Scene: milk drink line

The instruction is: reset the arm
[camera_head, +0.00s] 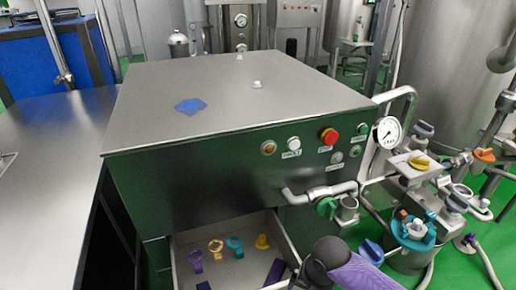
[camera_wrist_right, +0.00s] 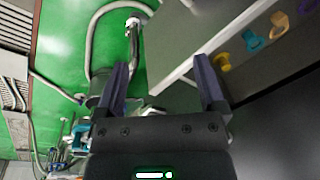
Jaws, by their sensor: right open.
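My right arm (camera_head: 350,272), purple and black, comes in at the bottom of the head view, in front of the open drawer (camera_head: 285,243). In the right wrist view my right gripper (camera_wrist_right: 160,65) is open, its two dark fingers apart with nothing between them. The drawer edge and green floor lie beyond the fingers. My left arm and gripper are not in view.
The drawer holds a purple clamp (camera_head: 195,260), an orange clamp (camera_head: 216,249), a teal clamp (camera_head: 235,246) and a yellow clamp (camera_head: 262,241). Pipes and valves (camera_head: 415,230) crowd the right side. A steel table (camera_head: 50,170) is left.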

